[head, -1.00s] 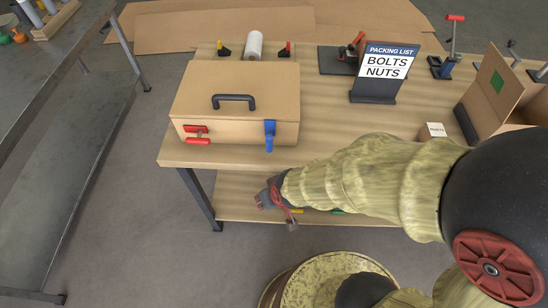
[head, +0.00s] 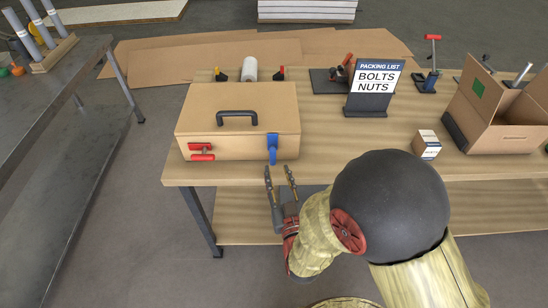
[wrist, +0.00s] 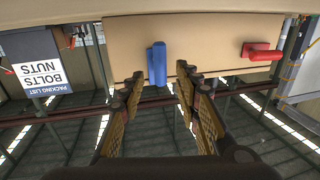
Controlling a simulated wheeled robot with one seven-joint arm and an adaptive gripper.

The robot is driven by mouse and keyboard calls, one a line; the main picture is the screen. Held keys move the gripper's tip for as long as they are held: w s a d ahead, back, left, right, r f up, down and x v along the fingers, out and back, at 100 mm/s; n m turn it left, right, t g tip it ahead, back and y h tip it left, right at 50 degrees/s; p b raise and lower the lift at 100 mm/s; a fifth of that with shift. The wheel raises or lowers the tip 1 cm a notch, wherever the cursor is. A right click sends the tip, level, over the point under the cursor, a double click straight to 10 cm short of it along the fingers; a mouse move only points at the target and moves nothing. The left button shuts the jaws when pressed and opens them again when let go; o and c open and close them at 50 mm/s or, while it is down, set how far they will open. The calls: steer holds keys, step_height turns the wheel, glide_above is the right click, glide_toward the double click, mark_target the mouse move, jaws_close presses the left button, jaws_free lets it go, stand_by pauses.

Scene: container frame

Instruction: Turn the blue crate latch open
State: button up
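The tan crate (head: 222,147) stands on the wooden table with a black handle (head: 237,117) on its lid. The blue latch (head: 272,150) is on the right of its front face and hangs down. A red latch (head: 202,152) is on the left of that face, its handle lying sideways. My gripper (head: 279,172) is open and empty, just in front of and below the blue latch. In the wrist view the blue latch (wrist: 157,64) lies ahead between the two open fingers (wrist: 157,85), apart from them. The red latch also shows there (wrist: 262,52).
A packing list sign (head: 377,88) stands behind right of the crate. A small box (head: 426,145) and an open carton (head: 500,118) are on the table's right. The table's front edge (head: 235,177) lies close under my gripper. A grey bench (head: 60,120) stands left.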

mark_target(274, 159)
steer(key=w, duration=0.2)
steer(key=w+b, duration=0.1)
steer(key=w, duration=0.2)
steer(key=w+a, duration=0.1)
steer(key=w, duration=0.1)
steer(key=shift+w+a+b, duration=0.1)
steer(key=shift+w+b, duration=0.2)
steer(key=shift+b, duration=0.05)
steer(key=c, duration=0.8)
jaws_close()
